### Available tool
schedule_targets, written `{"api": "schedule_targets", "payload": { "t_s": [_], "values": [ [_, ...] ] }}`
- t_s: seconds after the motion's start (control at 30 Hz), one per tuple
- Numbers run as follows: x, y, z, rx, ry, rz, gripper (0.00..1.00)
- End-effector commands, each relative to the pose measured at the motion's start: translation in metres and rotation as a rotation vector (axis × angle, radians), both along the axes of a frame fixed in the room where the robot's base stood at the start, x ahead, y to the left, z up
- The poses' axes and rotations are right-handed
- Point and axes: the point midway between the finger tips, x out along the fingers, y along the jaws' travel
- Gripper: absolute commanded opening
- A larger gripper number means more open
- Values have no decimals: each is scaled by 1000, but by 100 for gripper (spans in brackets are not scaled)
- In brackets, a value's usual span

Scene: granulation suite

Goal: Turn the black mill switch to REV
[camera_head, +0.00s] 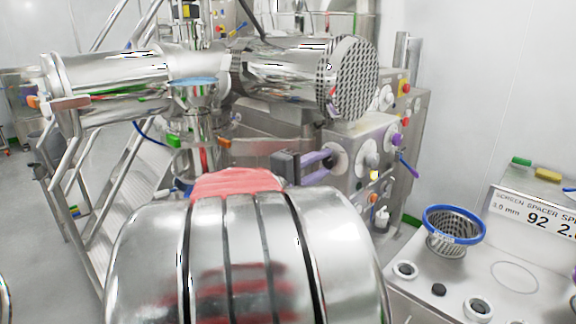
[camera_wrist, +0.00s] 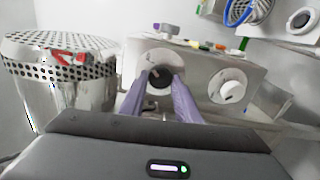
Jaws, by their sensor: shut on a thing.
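The black mill switch (camera_wrist: 158,77) is a round knob on a pale round dial on a grey metal panel box, seen in the wrist view. My gripper (camera_wrist: 160,84) has purple fingers on either side of the knob and is shut on it. In the head view my gripper (camera_head: 330,161) reaches from the left to the panel box (camera_head: 350,140), and its fingers hide the black knob. The dial's lettering is too small to read, so I cannot tell which position the switch points to.
A white knob (camera_wrist: 231,92) sits right of the switch on the same panel. A shiny cylinder with a perforated end (camera_head: 352,78) stands close to my gripper. A blue-rimmed mesh basket (camera_head: 453,224) rests on a metal bench at the right.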

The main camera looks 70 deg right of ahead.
Motion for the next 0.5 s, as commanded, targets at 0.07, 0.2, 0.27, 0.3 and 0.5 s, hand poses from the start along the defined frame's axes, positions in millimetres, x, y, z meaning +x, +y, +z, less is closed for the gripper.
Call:
{"api": "schedule_targets", "payload": {
  "t_s": [0.07,0.2,0.27,0.3,0.5],
  "values": [
    [1,-1,0,-10,-27,3,7],
    [1,-1,-1,-23,-58,3,7],
    [1,-1,-1,-25,-64,3,7],
    [1,-1,-1,-27,-67,3,7],
    [1,-1,-1,-27,-70,3,7]
  ]
}}
